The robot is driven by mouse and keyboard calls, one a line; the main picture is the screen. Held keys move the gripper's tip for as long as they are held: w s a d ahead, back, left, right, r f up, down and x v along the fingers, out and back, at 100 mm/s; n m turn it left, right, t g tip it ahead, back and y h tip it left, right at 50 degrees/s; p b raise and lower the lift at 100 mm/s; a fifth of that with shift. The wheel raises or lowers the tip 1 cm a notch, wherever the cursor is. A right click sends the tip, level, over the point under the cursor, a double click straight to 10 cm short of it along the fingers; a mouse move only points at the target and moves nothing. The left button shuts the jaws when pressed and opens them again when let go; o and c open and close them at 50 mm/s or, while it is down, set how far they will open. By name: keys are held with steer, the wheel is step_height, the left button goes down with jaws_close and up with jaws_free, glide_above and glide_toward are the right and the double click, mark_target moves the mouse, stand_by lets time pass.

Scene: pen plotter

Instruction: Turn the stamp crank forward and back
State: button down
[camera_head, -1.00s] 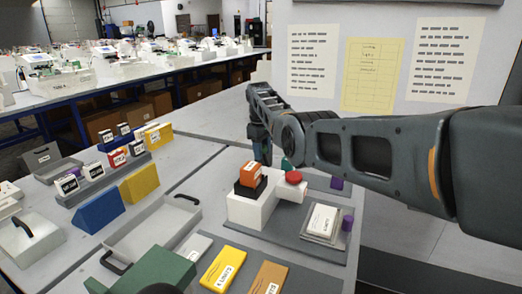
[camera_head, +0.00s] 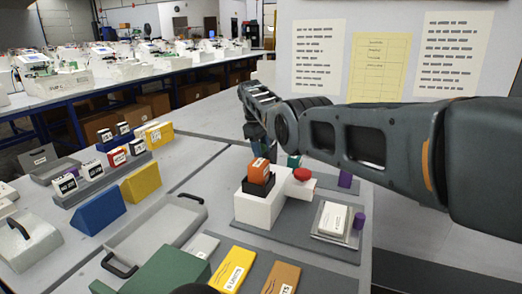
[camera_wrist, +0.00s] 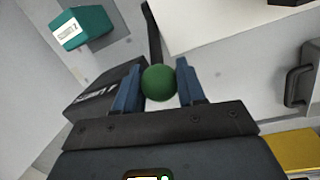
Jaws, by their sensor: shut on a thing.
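In the wrist view, a round green knob (camera_wrist: 159,83) sits between the two blue fingers of my gripper (camera_wrist: 160,90), which is shut on it. A dark crank arm (camera_wrist: 151,35) runs up from behind the knob. In the head view, my gripper (camera_head: 262,150) is low behind a white stamp machine (camera_head: 258,208); the knob and crank are hidden there. An orange stamp block (camera_head: 260,171) sits in a black holder (camera_head: 257,187) on the machine, and a red dome (camera_head: 303,174) is at its right.
A white pad with paper (camera_head: 332,220) and a purple cylinder (camera_head: 358,221) stand right of the machine. A yellow block (camera_head: 232,270), a brown block (camera_head: 282,278) and a grey tray (camera_head: 150,232) are in front. In the wrist view, a teal block (camera_wrist: 82,28) is at upper left.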

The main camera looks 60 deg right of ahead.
steer(key=c, duration=0.7)
jaws_free()
steer(key=r, duration=0.5)
steer(key=w+a+r, duration=0.1)
steer(key=r, duration=0.1)
steer(key=shift+r, duration=0.3)
